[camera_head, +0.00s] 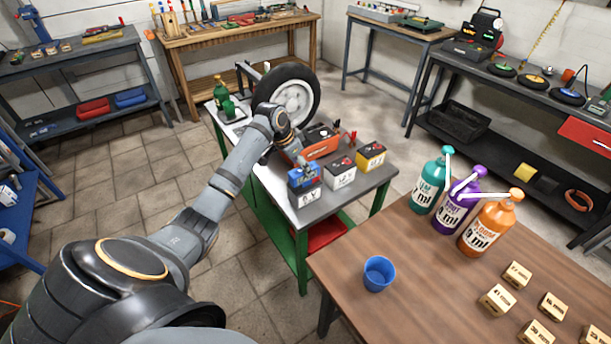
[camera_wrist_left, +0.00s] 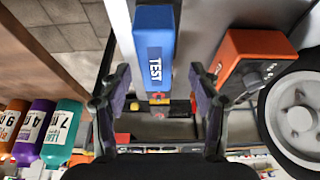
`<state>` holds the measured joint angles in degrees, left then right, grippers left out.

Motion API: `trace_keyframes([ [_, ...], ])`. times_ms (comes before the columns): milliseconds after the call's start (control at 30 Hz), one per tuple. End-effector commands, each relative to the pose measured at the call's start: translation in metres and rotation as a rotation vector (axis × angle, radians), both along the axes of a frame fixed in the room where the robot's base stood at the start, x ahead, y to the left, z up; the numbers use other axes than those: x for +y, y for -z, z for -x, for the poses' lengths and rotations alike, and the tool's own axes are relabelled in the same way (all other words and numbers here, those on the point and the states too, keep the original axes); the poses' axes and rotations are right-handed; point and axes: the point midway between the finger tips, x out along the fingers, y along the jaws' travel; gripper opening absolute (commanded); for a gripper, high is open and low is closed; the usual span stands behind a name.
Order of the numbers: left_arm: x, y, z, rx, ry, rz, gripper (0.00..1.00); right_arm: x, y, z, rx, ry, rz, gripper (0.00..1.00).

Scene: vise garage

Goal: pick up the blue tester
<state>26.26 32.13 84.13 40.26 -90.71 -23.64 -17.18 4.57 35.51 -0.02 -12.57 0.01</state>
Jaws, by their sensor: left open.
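The blue tester (camera_wrist_left: 153,32) shows in the left wrist view as a long blue block with a white-lettered TEST label and a yellow and red end. My left gripper (camera_wrist_left: 158,80) is open, with one finger on each side of the tester's lower end. A gap shows on both sides, and I cannot tell how far the fingertips are above it. In the head view my left arm reaches over the green-legged table, and I cannot make out the tester there. My right gripper is not in view.
An orange device (camera_wrist_left: 252,62) lies close to the tester's right, with a wheel (camera_wrist_left: 302,112) beyond it. In the head view, blue (camera_head: 303,180), white (camera_head: 340,174) and yellow (camera_head: 371,156) batteries stand along the table's front. Bottles (camera_head: 488,222) stand on the wooden table.

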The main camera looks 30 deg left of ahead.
Motion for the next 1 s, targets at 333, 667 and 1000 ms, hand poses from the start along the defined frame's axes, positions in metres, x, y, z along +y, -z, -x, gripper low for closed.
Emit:
trace_keyframes([
  [333, -0.008, 0.045, -0.006, 0.002, -0.002, 0.003, 0.62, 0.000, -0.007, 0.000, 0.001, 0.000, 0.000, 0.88],
  [667, -0.008, 0.052, -0.008, 0.001, 0.000, -0.001, 0.57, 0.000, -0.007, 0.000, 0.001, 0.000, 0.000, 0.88],
  [1000, -0.008, 0.051, -0.008, 0.001, -0.001, -0.001, 0.11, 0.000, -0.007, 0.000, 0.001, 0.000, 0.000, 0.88],
])
